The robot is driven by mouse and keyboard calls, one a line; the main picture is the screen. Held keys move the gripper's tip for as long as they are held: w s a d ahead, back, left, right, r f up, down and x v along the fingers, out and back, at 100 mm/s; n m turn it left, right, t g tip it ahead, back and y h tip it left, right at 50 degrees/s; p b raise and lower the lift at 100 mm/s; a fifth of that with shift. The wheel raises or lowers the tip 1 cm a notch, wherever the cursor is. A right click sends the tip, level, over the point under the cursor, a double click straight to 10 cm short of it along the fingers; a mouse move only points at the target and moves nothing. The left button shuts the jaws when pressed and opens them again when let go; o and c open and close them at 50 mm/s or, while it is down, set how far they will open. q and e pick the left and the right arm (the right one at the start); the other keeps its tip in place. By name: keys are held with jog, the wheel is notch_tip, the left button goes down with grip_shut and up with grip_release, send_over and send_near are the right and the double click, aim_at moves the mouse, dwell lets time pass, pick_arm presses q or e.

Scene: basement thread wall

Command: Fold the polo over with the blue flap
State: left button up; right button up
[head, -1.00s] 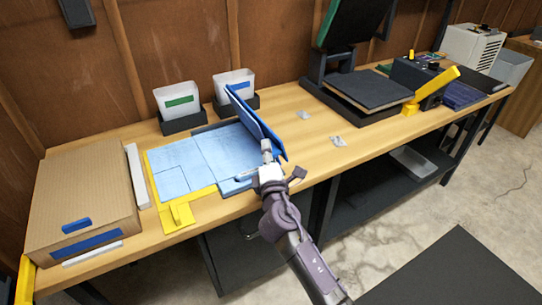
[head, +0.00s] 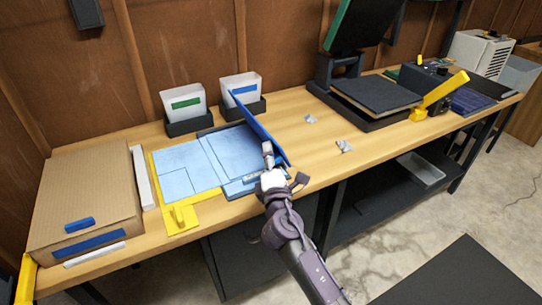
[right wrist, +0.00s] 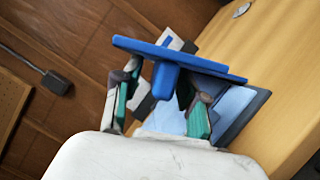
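The light-blue polo (head: 187,170) lies flat on the folding board at the left of the bench. The yellow part of the board (head: 180,218) shows at its left and front. The blue flap (head: 258,127) stands raised and tilted at the board's right side; it also shows in the right wrist view (right wrist: 180,60). My right gripper (head: 268,157) is at the flap's near end. In the right wrist view its fingers (right wrist: 162,105) are spread, with a blue block on the flap between them and gaps on both sides. My left gripper is out of view.
A cardboard box (head: 85,200) stands left of the board. Two white bins in dark holders, one with a green label (head: 186,103) and one with a blue label (head: 241,88), stand behind it. A press (head: 375,95) stands right. Bench between board and press is mostly clear.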

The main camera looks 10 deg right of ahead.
jog(key=shift+s+f, duration=0.1)
jog(key=shift+s, duration=0.15)
jog(key=s+a+f, duration=0.1)
jog(key=s, duration=1)
jog(key=shift+s+f, duration=0.2)
jog(key=shift+f, duration=0.05)
jog(key=shift+a, duration=0.15)
